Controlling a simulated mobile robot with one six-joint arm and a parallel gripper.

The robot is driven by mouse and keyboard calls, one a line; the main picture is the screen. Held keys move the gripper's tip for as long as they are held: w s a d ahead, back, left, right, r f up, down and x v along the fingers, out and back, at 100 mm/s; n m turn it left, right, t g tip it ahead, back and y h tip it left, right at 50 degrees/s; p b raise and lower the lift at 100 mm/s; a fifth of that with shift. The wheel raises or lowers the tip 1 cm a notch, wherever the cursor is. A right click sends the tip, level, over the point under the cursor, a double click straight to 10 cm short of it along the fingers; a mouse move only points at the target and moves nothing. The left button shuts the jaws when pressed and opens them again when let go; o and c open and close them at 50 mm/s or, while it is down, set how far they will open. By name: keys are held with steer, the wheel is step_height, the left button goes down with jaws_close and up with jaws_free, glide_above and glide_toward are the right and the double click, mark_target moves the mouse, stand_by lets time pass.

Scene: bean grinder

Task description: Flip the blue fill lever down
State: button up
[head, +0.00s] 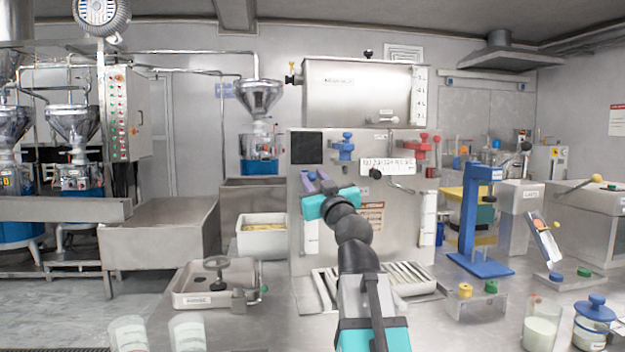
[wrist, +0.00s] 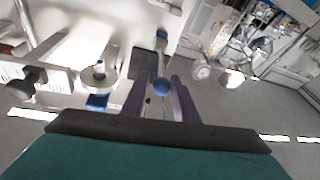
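The steel machine (head: 340,225) stands in the middle of the head view. A blue ball knob (wrist: 162,87), apparently the end of the blue fill lever, shows between my gripper's fingers in the wrist view. My gripper (head: 314,178) has purple fingers and is at the left part of the machine's front, below the black square panel (head: 307,147). The fingers look spread on both sides of the knob, and I cannot tell whether they touch it. The lever's stem is mostly hidden. A blue valve (head: 346,147) sits on the front, above and to the right of my gripper.
A red valve (head: 421,148) is at the machine's upper right. A small tray with a tamper-like handle (head: 212,285) is on the counter's left. A blue stand (head: 470,225) and a blue-lidded jar (head: 593,320) are on the right.

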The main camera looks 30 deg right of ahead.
steer(key=s+a+f+b, duration=0.1)
steer(key=s+f+b, duration=0.5)
steer(key=s, duration=0.1)
steer(key=shift+a, duration=0.2)
stand_by(1.2)
steer(key=shift+s+b, duration=0.15)
steer(key=shift+b, duration=0.25)
steer(key=s+f+b, duration=0.1)
steer(key=b, duration=0.2)
steer(key=s+f+b, duration=0.1)
steer(key=s+b, duration=0.1)
steer(key=b, duration=0.1)
steer(key=shift+s+a+f, duration=0.2)
steer(key=shift+a+f, duration=0.15)
steer(key=shift+a, duration=0.05)
stand_by(0.8)
